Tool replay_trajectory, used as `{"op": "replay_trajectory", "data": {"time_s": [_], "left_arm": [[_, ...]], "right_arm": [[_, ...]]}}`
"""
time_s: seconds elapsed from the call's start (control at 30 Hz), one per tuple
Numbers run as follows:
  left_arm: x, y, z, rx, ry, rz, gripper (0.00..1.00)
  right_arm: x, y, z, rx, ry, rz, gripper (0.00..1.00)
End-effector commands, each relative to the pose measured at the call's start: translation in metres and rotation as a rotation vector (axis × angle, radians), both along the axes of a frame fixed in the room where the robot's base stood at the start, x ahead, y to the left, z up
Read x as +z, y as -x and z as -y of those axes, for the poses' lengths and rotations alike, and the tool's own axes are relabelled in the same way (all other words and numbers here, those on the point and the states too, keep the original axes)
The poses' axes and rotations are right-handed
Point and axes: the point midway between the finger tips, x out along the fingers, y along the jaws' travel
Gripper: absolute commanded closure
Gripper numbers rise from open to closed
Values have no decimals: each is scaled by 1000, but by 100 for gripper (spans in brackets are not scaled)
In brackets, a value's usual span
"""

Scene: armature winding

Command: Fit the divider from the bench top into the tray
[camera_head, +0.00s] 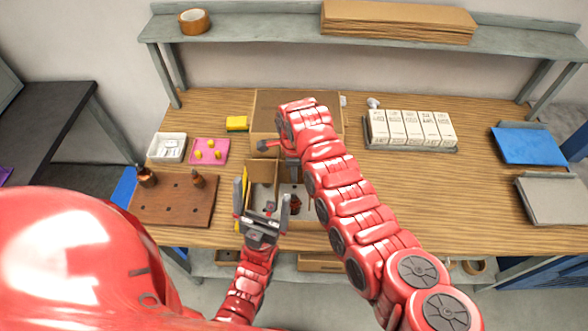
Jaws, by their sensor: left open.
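An open tray (291,216) with pale compartments stands near the bench's front edge, in the middle of the view. A brown upright panel (261,172) shows at its back left; I cannot tell whether this is the divider or part of the tray. Small dark parts (295,201) lie inside. My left gripper (262,203) is open at the tray's left front, its two fingers pointing up in the picture and apart. My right gripper (291,162) hangs over the back of the tray, largely hidden by its own arm, which also hides the tray's right side.
White cartons (412,127) stand right.

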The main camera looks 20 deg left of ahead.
Motion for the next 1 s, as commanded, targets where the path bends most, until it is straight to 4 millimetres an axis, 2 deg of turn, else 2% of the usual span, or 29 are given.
{"op": "replay_trajectory", "data": {"time_s": [0.37, 1.0], "left_arm": [[-19, 0, 0, 0, 0, 0, 0], [-23, 0, 0, 0, 0, 0, 0]], "right_arm": [[-37, 0, 0, 0, 1, -2, 100], [-35, -1, -1, 0, -2, 3, 100]]}}
